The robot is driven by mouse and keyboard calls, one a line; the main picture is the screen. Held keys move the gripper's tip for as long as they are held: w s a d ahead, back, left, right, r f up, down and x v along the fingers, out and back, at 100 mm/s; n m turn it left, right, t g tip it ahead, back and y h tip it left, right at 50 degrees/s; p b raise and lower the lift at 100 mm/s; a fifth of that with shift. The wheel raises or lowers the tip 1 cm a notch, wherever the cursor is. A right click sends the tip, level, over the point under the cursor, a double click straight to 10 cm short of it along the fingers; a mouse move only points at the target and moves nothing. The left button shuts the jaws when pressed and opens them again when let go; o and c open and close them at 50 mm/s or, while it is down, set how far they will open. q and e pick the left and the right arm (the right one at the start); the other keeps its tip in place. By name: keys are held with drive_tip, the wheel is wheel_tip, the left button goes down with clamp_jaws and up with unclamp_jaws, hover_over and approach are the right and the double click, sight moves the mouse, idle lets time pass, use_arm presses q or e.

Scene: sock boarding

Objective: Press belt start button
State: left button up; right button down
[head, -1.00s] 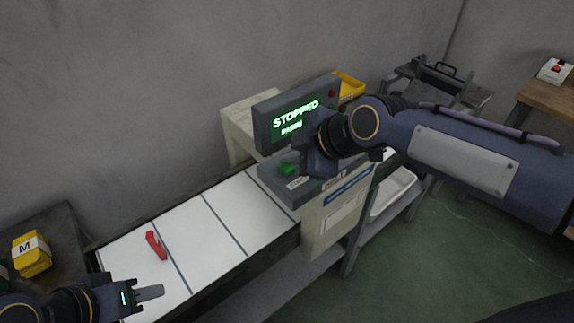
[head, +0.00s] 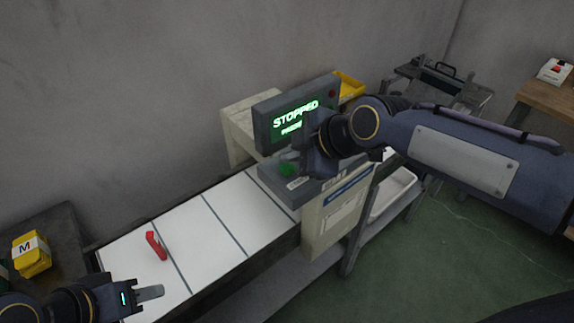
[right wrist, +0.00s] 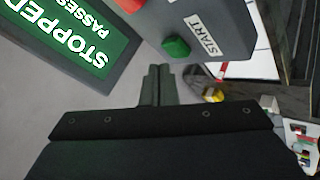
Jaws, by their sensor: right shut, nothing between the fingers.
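The green start button (head: 287,169) sits on a grey control box (head: 277,186) beside the belt; in the right wrist view the green button (right wrist: 176,47) is next to a START label (right wrist: 205,36). A red button (right wrist: 128,4) shows beside it at the top edge. The display (head: 296,122) reads STOPPED. My right gripper (right wrist: 157,70) is shut and empty, its fingertips apart from the green button; in the head view its fingers are mostly hidden. My left gripper (head: 150,292) is over the belt's near end; its jaw gap cannot be made out.
The white belt (head: 205,240) runs from lower left to the control box, with a red object (head: 156,245) on it. A yellow item marked M (head: 31,256) lies on a dark table at the left. A wooden table (head: 550,95) stands at the right.

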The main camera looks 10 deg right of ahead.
drive_tip(key=shift+f, duration=0.1)
drive_tip(key=shift+f+b, duration=0.35)
drive_tip(key=shift+b, duration=0.25)
